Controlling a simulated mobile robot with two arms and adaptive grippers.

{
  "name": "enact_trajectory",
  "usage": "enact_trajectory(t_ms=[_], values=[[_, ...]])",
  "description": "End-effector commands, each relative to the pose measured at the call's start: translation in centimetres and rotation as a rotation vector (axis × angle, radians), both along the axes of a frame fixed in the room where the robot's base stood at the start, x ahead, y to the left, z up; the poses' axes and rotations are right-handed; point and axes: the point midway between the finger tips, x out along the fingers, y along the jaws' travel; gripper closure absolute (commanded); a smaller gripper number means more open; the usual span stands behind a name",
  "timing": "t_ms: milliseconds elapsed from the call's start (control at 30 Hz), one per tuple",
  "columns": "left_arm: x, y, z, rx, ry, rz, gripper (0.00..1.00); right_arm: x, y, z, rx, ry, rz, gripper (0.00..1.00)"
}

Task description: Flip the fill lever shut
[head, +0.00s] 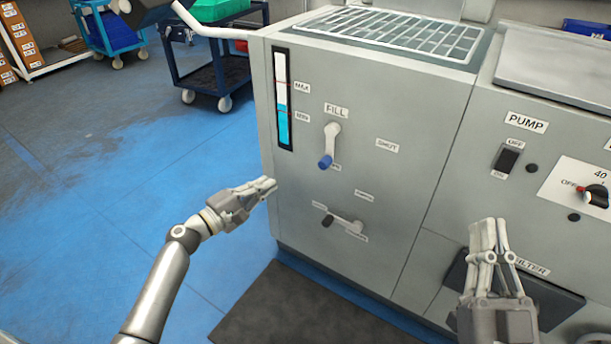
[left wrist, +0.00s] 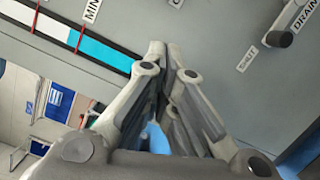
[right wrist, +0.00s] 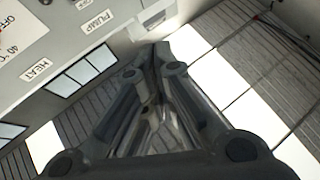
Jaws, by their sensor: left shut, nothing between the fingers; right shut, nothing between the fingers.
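The fill lever (head: 331,142) is a white lever with a blue knob on the grey machine front, under the FILL label (head: 336,110). It hangs down from its pivot, with the knob over a partly hidden label. The SHUT label (head: 387,146) is to the right of it. My left gripper (head: 272,184) is shut and empty, below and left of the lever and apart from it. In the left wrist view its fingers (left wrist: 162,50) point at the panel; the fill lever cannot be made out there. My right gripper (head: 488,222) is shut and empty, before the filter area at lower right.
A drain lever (head: 346,222) with a dark knob sits below the fill lever. A level gauge (head: 283,100) is to the left of it. A pump switch (head: 506,158) and a dial (head: 594,195) are at right.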

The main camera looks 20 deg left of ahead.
Motion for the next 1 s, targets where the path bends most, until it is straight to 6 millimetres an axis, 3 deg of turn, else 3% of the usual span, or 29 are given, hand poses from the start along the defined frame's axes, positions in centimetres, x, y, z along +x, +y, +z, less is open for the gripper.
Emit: enact_trajectory(t_ms=[533,1000], values=[[0.6,-0.3,0.7,-0.017,-0.014,-0.006,1.00,-0.5,-0.1,0.8,0.008,-0.030,0.001,1.00],[8.1,-4.1,1.2,-0.018,-0.015,-0.005,1.00,-3.6,-0.4,4.3,0.083,-0.285,0.015,1.00]])
